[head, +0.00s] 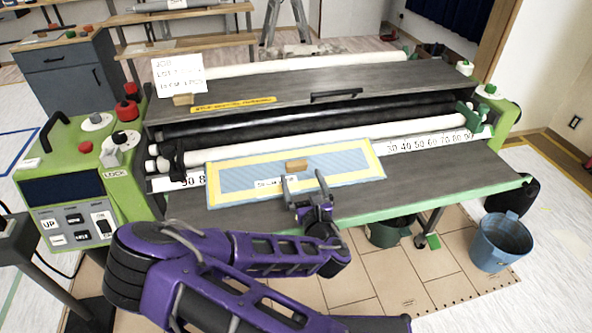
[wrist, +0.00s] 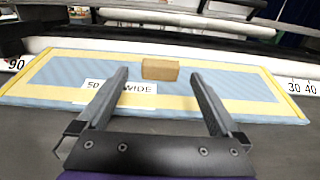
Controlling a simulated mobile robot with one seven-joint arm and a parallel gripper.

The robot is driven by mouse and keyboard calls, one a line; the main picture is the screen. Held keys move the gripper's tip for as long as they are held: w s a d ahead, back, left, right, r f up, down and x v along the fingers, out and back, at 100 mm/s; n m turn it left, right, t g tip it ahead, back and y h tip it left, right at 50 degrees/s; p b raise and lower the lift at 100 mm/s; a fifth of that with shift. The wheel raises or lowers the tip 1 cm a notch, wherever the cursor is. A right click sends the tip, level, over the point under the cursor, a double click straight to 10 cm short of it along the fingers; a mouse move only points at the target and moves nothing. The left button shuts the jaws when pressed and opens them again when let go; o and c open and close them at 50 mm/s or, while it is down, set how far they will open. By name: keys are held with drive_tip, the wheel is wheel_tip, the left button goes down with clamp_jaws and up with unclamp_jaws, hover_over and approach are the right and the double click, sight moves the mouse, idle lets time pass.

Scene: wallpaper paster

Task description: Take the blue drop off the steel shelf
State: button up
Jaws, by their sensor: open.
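The blue drop (head: 235,170) is a flat blue sheet with a yellow border, lying across the grey steel shelf (head: 430,182) at the machine's front. It also spans the wrist view (wrist: 232,84). A small tan block (head: 296,165) rests on its middle, with a white label (wrist: 112,87) in front of it reading partly "WIDE". My gripper (head: 303,178) is open and empty, its fingers reaching over the drop's near edge. In the wrist view the block (wrist: 160,69) shows beyond and between the fingertips. I cannot tell whether the fingers touch the drop.
A white number scale (head: 440,142) and rollers lie behind the drop. A green control panel (head: 75,195) with buttons stands at left. A blue bucket (head: 500,243) stands on the floor at right. The shelf's right part is bare.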

sight(298, 167)
drive_tip(key=x, duration=0.7)
drive_tip(key=shift+w+f, duration=0.2)
drive_tip(key=shift+w, duration=0.15)
drive_tip(key=c, duration=1.4)
